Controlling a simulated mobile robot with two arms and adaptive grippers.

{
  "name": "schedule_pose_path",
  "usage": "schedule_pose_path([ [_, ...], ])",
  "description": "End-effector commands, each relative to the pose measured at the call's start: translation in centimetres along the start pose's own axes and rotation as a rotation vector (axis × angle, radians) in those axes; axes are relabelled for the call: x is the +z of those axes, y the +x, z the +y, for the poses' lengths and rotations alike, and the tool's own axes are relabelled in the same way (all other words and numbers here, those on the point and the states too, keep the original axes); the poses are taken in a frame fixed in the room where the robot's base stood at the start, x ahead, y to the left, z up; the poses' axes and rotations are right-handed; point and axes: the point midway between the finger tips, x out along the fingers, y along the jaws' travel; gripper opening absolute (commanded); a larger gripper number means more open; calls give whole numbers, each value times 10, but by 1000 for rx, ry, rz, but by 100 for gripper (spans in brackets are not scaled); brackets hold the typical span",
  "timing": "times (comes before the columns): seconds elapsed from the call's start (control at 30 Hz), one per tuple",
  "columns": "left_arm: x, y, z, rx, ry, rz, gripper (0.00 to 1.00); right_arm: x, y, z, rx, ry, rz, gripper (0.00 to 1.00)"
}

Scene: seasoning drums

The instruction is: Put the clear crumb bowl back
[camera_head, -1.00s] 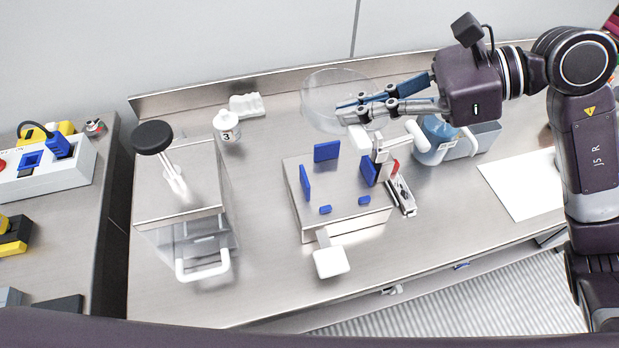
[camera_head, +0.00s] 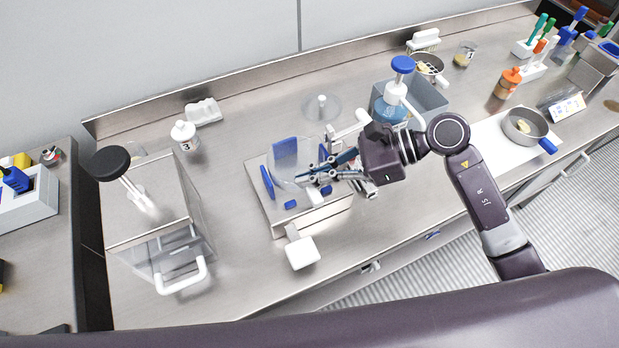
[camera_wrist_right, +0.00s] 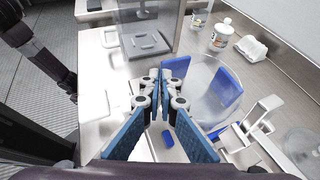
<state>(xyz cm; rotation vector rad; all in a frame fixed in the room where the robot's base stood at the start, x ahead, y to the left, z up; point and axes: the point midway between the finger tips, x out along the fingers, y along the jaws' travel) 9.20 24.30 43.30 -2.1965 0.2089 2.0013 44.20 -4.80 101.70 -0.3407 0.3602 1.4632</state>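The clear crumb bowl (camera_head: 284,172) is over the steel platform (camera_head: 330,212) of a small device, among its upright blue pads (camera_head: 267,182). In the right wrist view the bowl (camera_wrist_right: 208,100) shows beside my fingers, with blue pads seen through it. My right gripper (camera_head: 308,173) is at the bowl's right side with its fingers close together on the thin wall; the fingertips (camera_wrist_right: 159,76) also show in the wrist view. I cannot tell whether the bowl's base touches the platform. My left gripper is not in view.
A clear lid with a white knob (camera_head: 321,107) lies behind the platform. A white pad (camera_head: 303,253) sits in front.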

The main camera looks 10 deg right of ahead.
Motion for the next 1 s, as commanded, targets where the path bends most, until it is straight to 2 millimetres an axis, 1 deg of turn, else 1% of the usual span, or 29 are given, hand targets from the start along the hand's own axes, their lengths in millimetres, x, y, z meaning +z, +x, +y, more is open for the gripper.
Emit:
schedule_pose_path([
  [0.03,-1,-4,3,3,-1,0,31,-6,4,0,1,6,-4,0],
  [0.1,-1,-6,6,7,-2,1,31,-14,7,0,0,5,-2,0],
  [0.2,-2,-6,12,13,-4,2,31,-21,11,0,-1,1,-2,0],
  [0.47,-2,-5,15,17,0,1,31,-22,11,0,-1,-1,-1,0],
  [1.0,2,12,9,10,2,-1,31,-33,16,0,-1,-1,-2,0],
])
